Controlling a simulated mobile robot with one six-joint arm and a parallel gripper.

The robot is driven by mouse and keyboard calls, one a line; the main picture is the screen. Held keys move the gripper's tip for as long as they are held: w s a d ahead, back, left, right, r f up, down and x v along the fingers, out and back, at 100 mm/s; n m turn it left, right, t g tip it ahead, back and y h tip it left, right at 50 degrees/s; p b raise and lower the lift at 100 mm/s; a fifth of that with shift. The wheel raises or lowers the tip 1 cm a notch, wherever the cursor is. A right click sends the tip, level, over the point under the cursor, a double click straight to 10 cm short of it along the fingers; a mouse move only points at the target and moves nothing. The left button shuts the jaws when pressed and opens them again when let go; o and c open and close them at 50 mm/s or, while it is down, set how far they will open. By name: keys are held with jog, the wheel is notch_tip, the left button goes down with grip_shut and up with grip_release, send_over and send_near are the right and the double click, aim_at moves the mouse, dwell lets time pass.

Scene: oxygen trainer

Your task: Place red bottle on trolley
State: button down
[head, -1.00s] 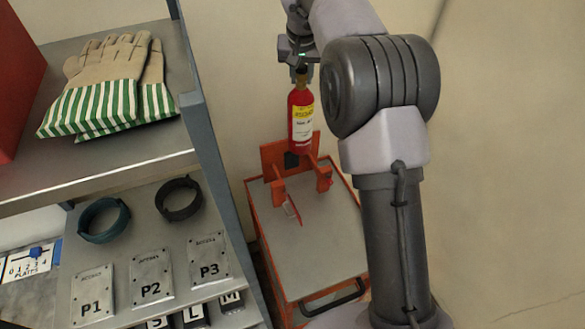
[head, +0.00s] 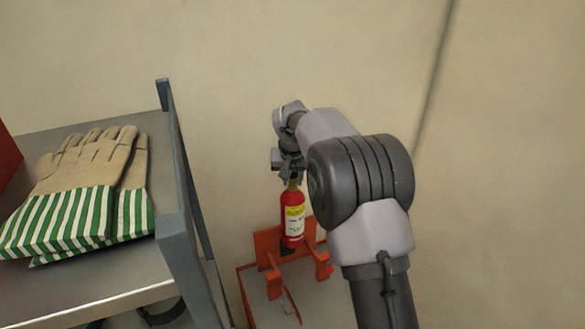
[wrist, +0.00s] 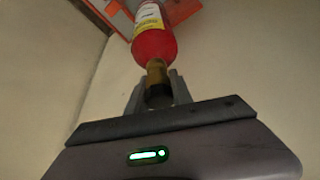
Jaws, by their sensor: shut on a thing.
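The red bottle (head: 292,217), with a yellow and white label, hangs upright below my gripper (head: 291,180) in the head view. My gripper is shut on its brass neck, which shows between the fingers in the wrist view (wrist: 158,88). The red bottle fills the top middle of the wrist view (wrist: 154,42). The orange trolley (head: 265,240) stands below, with an upright back plate and forked holders. The bottle's lower end overlaps the back plate in the picture; I cannot tell whether it touches.
A grey shelf (head: 95,290) with a post (head: 177,230) stands left of the trolley. Work gloves (head: 85,190) with green-striped cuffs lie on it. A plain wall is behind.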

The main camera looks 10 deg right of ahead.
aim_at(293, 223)
notch_tip(293, 223, down, 18)
jog(key=shift+f+b, duration=0.1)
jog(key=shift+b, duration=0.75)
jog(key=shift+f, duration=0.1)
jog(key=c, duration=1.2)
grip_release()
jog(key=shift+c, duration=0.2)
jog(key=shift+o, duration=0.5)
jog(key=shift+s, duration=0.1)
